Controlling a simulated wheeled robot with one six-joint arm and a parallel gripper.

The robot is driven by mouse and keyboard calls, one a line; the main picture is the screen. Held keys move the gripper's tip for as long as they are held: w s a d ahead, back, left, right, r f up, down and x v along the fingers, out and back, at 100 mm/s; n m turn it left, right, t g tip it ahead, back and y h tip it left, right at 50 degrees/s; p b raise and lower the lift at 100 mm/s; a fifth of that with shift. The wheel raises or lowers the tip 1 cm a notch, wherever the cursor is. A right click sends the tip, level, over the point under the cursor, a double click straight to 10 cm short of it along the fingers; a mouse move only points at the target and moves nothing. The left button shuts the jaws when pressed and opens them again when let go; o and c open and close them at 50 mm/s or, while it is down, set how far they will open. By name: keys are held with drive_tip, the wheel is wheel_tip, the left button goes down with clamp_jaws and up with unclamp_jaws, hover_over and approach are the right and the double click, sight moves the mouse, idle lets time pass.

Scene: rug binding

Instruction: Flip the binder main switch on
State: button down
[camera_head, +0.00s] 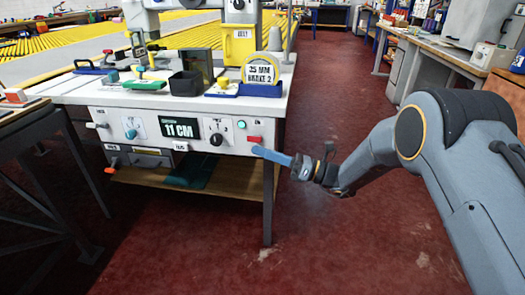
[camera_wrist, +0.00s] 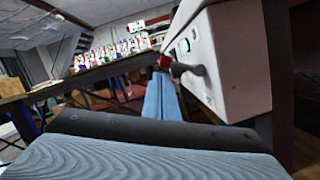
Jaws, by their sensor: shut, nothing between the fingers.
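The binder's white control panel (camera_head: 205,148) is on the front of the table in the head view. A small red switch (camera_head: 254,139) sits near its right end, and a red-tipped part (camera_wrist: 165,62) shows just beyond my fingertips in the wrist view. I cannot read which control is labelled the main switch. My gripper (camera_head: 257,151) has long blue fingers, shut and empty. Its tips are just below and in front of the red switch; I cannot tell whether they touch it. The fingers also show in the wrist view (camera_wrist: 162,90), beside the white panel side (camera_wrist: 228,65).
The panel also has a black dial (camera_head: 216,140), a display reading 11 CM (camera_head: 180,129), a teal knob (camera_head: 131,134) and an orange-tipped lever (camera_head: 110,169). A tape roll (camera_head: 262,70) stands above. Open red floor (camera_head: 335,240) lies right of the table leg (camera_head: 268,205).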

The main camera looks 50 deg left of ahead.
drive_tip(key=w+d+f, duration=0.4)
drive_tip(key=d+f, duration=0.1)
drive_tip(key=d, duration=0.4)
idle(0.5)
drive_tip(key=s+d+r+n+t+h, duration=0.1)
drive_tip(key=s+d+r+n+h, duration=0.1)
drive_tip(key=d+r+n+h, duration=0.45)
drive_tip(key=s+d+r+n+t+h, duration=0.15)
drive_tip(key=d+r, duration=0.25)
drive_tip(key=d, duration=0.6)
drive_tip(key=s+d+r+n+t+h+p, duration=0.1)
drive_tip(key=s+d+n+t+h, duration=0.2)
drive_tip(key=d, duration=0.9)
drive_tip(key=s+d+r+n+t+h, duration=0.1)
drive_tip(key=s+d+n+t+h, duration=0.3)
drive_tip(key=d, duration=0.8)
drive_tip(key=d+r+n+t+h+p, duration=0.15)
drive_tip(key=d+n, duration=0.25)
drive_tip(key=d, duration=0.8)
drive_tip(key=d+r+m+p, duration=0.2)
drive_tip(key=d+r+p, duration=0.7)
drive_tip(key=p, duration=0.9)
drive_tip(key=shift+s+r+m+t, duration=0.15)
drive_tip(key=shift+r+m+t, duration=0.25)
drive_tip(key=shift+r, duration=0.4)
